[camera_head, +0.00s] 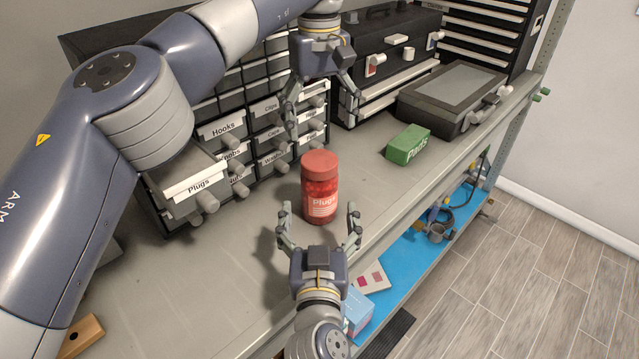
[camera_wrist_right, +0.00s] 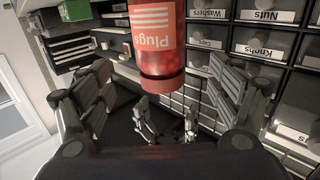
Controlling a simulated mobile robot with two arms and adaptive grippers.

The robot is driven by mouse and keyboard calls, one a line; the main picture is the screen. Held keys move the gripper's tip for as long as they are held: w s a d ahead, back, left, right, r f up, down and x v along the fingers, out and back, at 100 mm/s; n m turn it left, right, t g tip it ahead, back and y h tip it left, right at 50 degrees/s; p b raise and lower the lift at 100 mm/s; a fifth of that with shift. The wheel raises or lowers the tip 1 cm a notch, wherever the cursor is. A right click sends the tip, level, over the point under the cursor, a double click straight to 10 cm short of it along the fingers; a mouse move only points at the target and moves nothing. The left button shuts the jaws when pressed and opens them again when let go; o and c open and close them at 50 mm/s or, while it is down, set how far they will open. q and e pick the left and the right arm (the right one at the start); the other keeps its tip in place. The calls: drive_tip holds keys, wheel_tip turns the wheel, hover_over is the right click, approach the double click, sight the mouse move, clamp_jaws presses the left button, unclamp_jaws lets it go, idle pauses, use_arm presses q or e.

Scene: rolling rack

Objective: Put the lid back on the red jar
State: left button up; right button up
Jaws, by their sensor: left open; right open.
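The red jar (camera_head: 320,205), labelled "Plugs", stands upright on the bench. Its red lid (camera_head: 320,161) sits on its top; I cannot tell whether it is screwed tight. My left gripper (camera_head: 322,108) is open and empty, pointing down above and behind the jar, clear of the lid. My right gripper (camera_head: 319,222) is open in front of the jar, its fingers apart to either side and not closed on it. In the right wrist view the jar (camera_wrist_right: 155,38) shows at the top between the open fingers of my right gripper (camera_wrist_right: 160,95).
Labelled small-parts drawers (camera_head: 222,128) stand behind the jar, with the Plugs drawer (camera_head: 195,183) pulled out at left. A green box (camera_head: 408,146) and a dark case (camera_head: 452,95) lie to the right. The front-left bench top is clear, apart from a wooden block (camera_head: 82,337).

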sight(319, 191)
use_arm(q)
drive_tip(key=s, duration=0.1)
drive_tip(key=s+r, duration=0.1)
drive_tip(key=s, duration=0.1)
drive_tip(key=shift+r, duration=0.1)
drive_tip(key=shift+w+f, duration=0.25)
drive_tip(key=shift+w, duration=0.2)
drive_tip(key=shift+w+f, duration=0.2)
drive_tip(key=shift+w, duration=0.25)
use_arm(e)
drive_tip(key=shift+w+r, duration=0.2)
drive_tip(key=shift+w, duration=0.85)
use_arm(q)
drive_tip(key=shift+s+r, duration=0.15)
use_arm(e)
drive_tip(key=w, duration=0.7)
drive_tip(key=shift+w, duration=0.25)
use_arm(q)
drive_tip(key=shift+s, duration=0.1)
use_arm(e)
drive_tip(key=shift+s+r, duration=0.1)
drive_tip(key=shift+s, duration=0.05)
drive_tip(key=shift+c, duration=0.4)
